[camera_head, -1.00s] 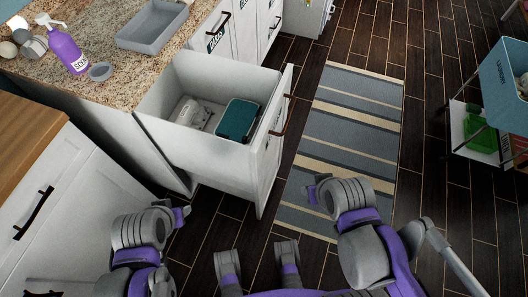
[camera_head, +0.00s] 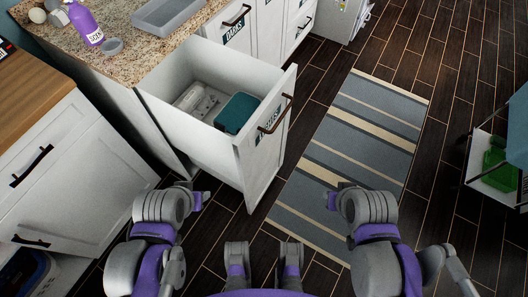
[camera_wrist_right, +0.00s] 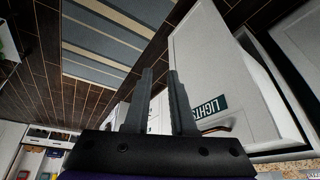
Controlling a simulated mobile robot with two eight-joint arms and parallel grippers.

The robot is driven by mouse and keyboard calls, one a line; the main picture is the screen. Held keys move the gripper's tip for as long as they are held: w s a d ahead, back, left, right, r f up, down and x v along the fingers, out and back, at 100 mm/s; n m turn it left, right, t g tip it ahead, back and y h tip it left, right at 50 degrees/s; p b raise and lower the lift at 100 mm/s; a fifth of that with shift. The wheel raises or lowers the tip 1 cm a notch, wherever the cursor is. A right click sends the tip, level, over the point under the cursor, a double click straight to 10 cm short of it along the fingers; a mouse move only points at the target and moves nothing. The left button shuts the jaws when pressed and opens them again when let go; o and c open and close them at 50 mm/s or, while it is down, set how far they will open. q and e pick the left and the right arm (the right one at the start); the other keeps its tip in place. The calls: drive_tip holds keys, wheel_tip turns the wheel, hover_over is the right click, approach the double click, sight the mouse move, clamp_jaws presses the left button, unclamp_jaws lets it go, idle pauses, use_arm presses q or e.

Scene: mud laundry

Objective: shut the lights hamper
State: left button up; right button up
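The lights hamper is a white pull-out drawer standing open, with its front panel (camera_head: 262,170) and dark handle (camera_head: 276,115) facing right. Its green label reads LIGHTS in the right wrist view (camera_wrist_right: 209,106). Inside lie a teal box (camera_head: 237,113) and a pale object (camera_head: 197,101). My left gripper (camera_head: 203,198) is in front of the hamper, low and left of its front panel; its finger gap is unclear. My right gripper (camera_head: 332,201) is right of the panel, over the rug, apart from the handle. In the right wrist view its two fingers (camera_wrist_right: 162,100) are apart and empty.
A striped rug (camera_head: 350,150) lies on the dark floor right of the hamper. A closed DARKS front (camera_head: 236,33) is behind it. The granite counter (camera_head: 130,62) holds a purple bottle (camera_head: 84,22) and grey tray (camera_head: 168,14). A cart with a green item (camera_head: 497,160) stands right.

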drive_tip(key=w+a+m+y, duration=0.1)
drive_tip(key=m, duration=0.2)
drive_tip(key=w+a+f+m+y+b, duration=0.1)
drive_tip(key=w+a+m, duration=0.1)
drive_tip(key=m, duration=0.2)
drive_tip(key=w+a+m+y, duration=0.1)
drive_tip(key=a+m, duration=0.1)
drive_tip(key=m, duration=0.2)
drive_tip(key=shift+w+f+g, duration=0.15)
drive_tip(key=shift+f+g, duration=0.15)
clamp_jaws()
drive_tip(key=m+y+b, duration=0.5)
drive_tip(key=m, duration=0.8)
approach(251, 156)
drive_tip(key=shift+x, duration=2.95)
